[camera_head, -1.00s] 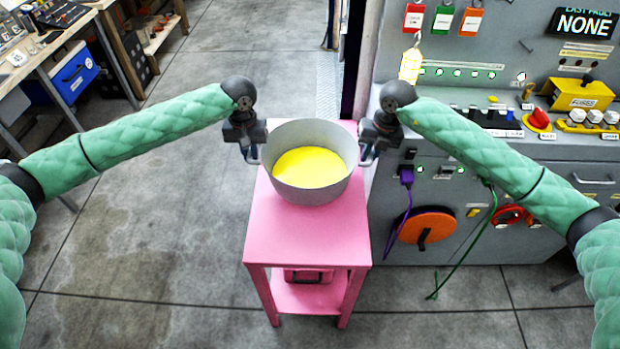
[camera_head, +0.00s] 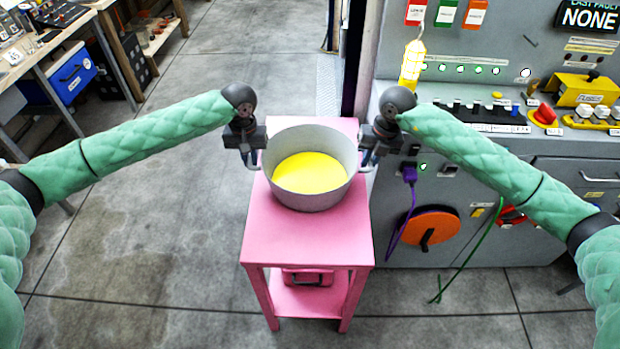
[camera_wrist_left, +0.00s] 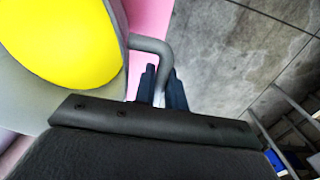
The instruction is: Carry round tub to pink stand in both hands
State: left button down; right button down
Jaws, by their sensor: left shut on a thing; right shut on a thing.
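The round grey tub (camera_head: 311,198) with yellow contents (camera_head: 310,172) is upright over the top of the pink stand (camera_head: 305,235). I cannot tell whether its base touches the stand. My left gripper (camera_head: 250,160) is shut on the tub's left handle; the wrist view shows the bent grey handle (camera_wrist_left: 150,46) between the dark fingers (camera_wrist_left: 160,88). My right gripper (camera_head: 369,160) is shut on the right handle at the tub's other side. The tub looks level, its yellow surface flat.
A grey control panel with an orange reel (camera_head: 429,229) and hanging cables stands close on the right. A pink box (camera_head: 307,277) sits on the stand's lower shelf. A workbench with a blue case (camera_head: 72,70) is at the far left. Floor left of the stand is clear.

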pick_arm(q)
jog(key=shift+f+b, duration=0.35)
jog(key=shift+f, duration=0.1)
pick_arm(e)
jog(key=shift+f, duration=0.5)
pick_arm(q)
jog(key=c, duration=1.5)
grip_release()
pick_arm(e)
jog(key=c, duration=1.5)
grip_release()
jog(key=shift+r, duration=0.1)
pick_arm(q)
jog(key=o, duration=0.8)
jog(key=shift+r, duration=0.1)
jog(key=shift+c, duration=0.2)
pick_arm(e)
jog(key=shift+o, duration=0.2)
pick_arm(q)
jog(key=shift+o, duration=0.3)
jog(key=shift+d, duration=0.15)
pick_arm(e)
jog(key=shift+s+a, duration=0.1)
jog(key=shift+a, duration=0.05)
pick_arm(q)
jog(key=shift+s, duration=0.1)
jog(key=shift+d, duration=0.15)
jog(key=shift+c, duration=0.9)
pick_arm(e)
jog(key=shift+a, duration=0.15)
